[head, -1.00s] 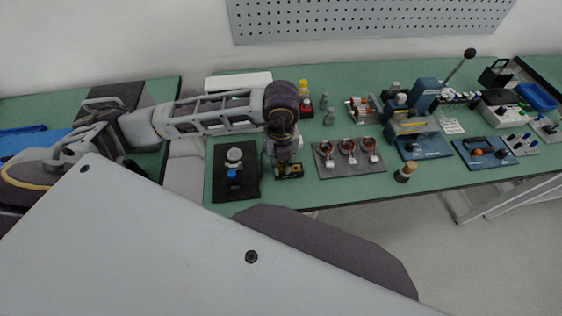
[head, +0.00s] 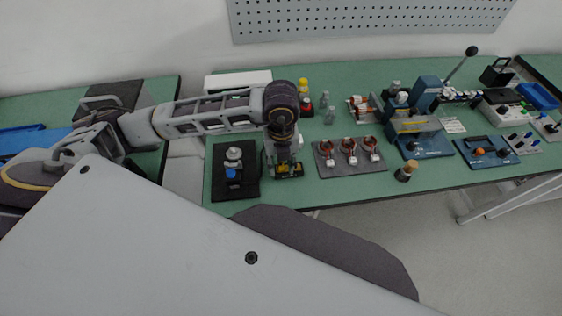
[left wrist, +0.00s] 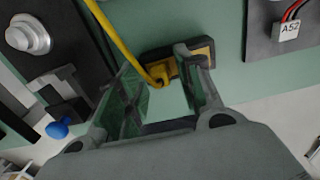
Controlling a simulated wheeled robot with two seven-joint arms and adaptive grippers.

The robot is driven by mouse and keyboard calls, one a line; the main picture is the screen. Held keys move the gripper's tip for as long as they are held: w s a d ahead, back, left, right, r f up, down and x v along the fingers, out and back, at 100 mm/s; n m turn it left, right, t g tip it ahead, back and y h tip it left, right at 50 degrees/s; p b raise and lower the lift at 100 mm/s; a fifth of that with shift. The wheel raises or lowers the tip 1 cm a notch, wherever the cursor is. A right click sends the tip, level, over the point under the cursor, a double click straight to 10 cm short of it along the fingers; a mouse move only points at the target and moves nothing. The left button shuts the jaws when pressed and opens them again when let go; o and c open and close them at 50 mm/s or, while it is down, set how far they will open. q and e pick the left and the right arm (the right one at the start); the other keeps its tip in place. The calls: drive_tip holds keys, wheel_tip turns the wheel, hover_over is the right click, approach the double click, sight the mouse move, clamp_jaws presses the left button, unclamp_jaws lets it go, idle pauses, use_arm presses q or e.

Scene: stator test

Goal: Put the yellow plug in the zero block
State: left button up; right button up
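The zero block (head: 290,171) is a small black and yellow block on the green bench, right under my left gripper. It also shows in the left wrist view (left wrist: 199,48). The yellow plug (left wrist: 159,73), with a thick yellow cable, is at the block's left end in the left wrist view. I cannot tell how deep it sits in the block. My left gripper (left wrist: 156,62) points down at the block, its fingers apart on either side of the plug, with green bench visible between them. In the head view the left gripper (head: 283,163) partly hides the block. My right gripper is not in view.
A black mat (head: 222,189) with a metal knob and a blue knob (head: 232,172) lies just left of the block. A grey plate (head: 376,164) with several copper coils lies to the right. The bench's front edge is close to the block.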

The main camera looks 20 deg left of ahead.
use_arm(q)
drive_tip(key=shift+r, duration=4.05)
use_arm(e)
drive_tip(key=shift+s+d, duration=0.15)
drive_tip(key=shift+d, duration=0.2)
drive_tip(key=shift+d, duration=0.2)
